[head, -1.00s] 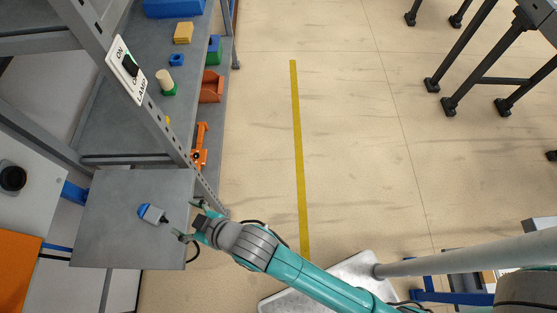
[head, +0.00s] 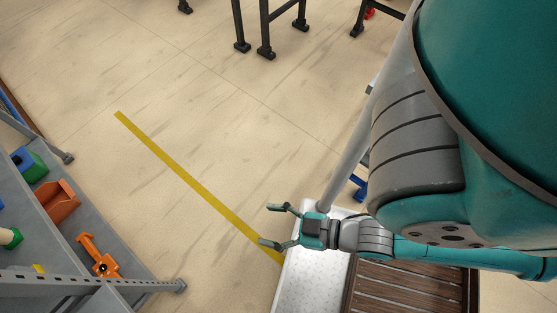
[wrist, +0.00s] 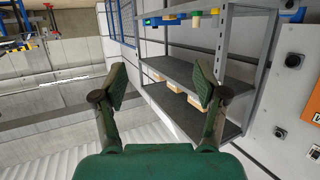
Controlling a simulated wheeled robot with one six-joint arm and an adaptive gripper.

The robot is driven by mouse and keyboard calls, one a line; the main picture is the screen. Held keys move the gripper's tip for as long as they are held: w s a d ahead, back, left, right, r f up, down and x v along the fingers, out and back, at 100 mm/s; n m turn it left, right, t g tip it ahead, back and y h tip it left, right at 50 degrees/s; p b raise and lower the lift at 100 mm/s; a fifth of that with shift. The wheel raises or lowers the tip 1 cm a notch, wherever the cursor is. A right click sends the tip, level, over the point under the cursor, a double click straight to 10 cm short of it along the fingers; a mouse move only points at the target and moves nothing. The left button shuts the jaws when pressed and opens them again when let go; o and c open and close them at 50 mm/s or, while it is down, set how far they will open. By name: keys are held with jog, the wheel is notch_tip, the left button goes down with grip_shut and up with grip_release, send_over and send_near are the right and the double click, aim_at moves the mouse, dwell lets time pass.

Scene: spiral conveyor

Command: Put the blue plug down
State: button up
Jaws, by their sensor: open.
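My gripper (head: 277,227) is open and empty in the head view, over the floor by the yellow line and the edge of a metal plate. In the wrist view my gripper (wrist: 163,88) shows two spread fingers with nothing between them. The blue plug is not in view in either current frame. The grey shelf surface where it lay a second ago is also out of the head view.
A grey shelf rack (head: 60,250) with an orange part (head: 97,257) and an orange bin (head: 56,203) stands at the left. A yellow line (head: 190,180) crosses open floor. Black stand legs (head: 265,30) are at the top. The wrist view shows shelves (wrist: 190,75).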

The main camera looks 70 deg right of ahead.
jog(key=s+r, duration=0.1)
jog(key=s+d+r, duration=0.1)
jog(key=shift+s+m+h, duration=0.3)
jog(key=shift+h, duration=0.1)
jog(key=shift+o, duration=0.5)
jog(key=shift+s+d+r, duration=0.1)
jog(key=shift+s+r, duration=0.2)
jog(key=shift+r, duration=0.05)
jog(key=shift+w, duration=0.1)
